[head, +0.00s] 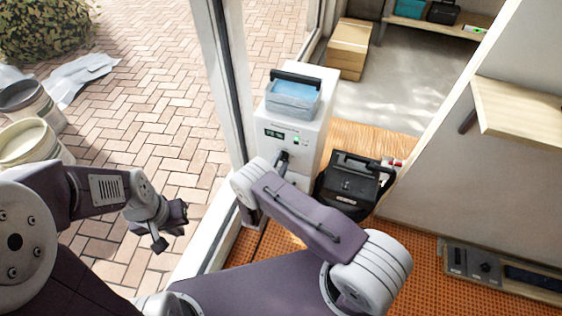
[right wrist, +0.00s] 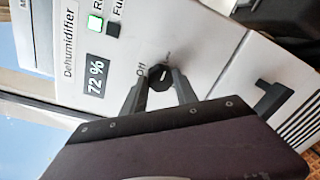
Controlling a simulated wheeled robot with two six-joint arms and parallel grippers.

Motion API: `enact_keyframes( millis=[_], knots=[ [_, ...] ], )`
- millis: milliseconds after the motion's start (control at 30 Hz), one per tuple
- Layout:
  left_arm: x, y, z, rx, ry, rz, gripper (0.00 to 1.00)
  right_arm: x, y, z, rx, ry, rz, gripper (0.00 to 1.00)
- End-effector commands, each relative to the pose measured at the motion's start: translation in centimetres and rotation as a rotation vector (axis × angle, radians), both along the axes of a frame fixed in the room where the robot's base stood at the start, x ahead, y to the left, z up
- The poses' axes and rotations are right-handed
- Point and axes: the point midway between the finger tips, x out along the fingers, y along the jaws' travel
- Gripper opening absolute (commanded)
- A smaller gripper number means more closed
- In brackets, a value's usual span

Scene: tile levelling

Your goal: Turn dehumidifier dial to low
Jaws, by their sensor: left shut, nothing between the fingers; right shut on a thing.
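The white dehumidifier (head: 310,117) stands by the door frame with a blue water container (head: 292,97) on top. In the right wrist view its black dial (right wrist: 160,77) has a light pointer mark. An "Off" label sits beside it; other dial labels are hidden or unreadable. The display (right wrist: 95,75) reads 72 %, and a green light (right wrist: 95,24) glows. My right gripper (head: 283,158) is shut on the dial, one finger on each side. My left gripper (head: 170,228) is shut and empty, over the brick paving at left.
A black case (head: 350,180) stands close right of the dehumidifier. Cardboard boxes (head: 348,48) are behind it. A wooden shelf (head: 520,115) juts from the right wall. Buckets (head: 28,142) stand at far left. The brick paving (head: 150,90) is mostly clear.

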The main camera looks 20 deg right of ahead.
Motion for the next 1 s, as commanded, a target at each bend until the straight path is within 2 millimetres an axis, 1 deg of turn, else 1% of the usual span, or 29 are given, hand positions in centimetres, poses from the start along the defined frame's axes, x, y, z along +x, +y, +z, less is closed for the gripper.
enact_keyframes(
  millis=[300,333,367,400,667,767,867,1000],
  knots=[
    [0.0,0.0,0.0,0.0,0.0,0.0,0.0,-0.1,0.0,-0.2,0.0,0.004,0.0,0.0],
    [0.0,0.0,0.0,0.0,0.0,0.0,0.0,-0.1,0.0,-0.2,0.001,0.005,0.001,0.38],
    [0.0,0.0,0.0,0.0,0.0,0.0,0.0,-0.1,0.0,-0.2,0.001,0.005,0.001,0.46],
    [0.0,0.0,0.0,0.0,0.0,0.0,0.0,-0.1,0.0,-0.2,0.0,0.004,0.0,0.57],
    [0.0,0.0,0.0,0.0,0.0,0.0,0.0,0.0,0.0,-0.1,0.0,0.002,0.0,0.57],
    [0.0,0.0,0.2,0.0,0.0,0.0,0.0,-0.4,0.4,0.1,-0.001,0.002,0.003,0.57],
    [0.0,0.0,0.7,0.0,0.0,0.0,0.0,-1.9,1.4,0.3,-0.002,0.002,0.005,0.57],
    [0.0,0.0,1.2,0.0,0.0,0.0,0.0,-4.6,3.3,0.5,-0.001,0.003,0.007,0.57]
  ],
)
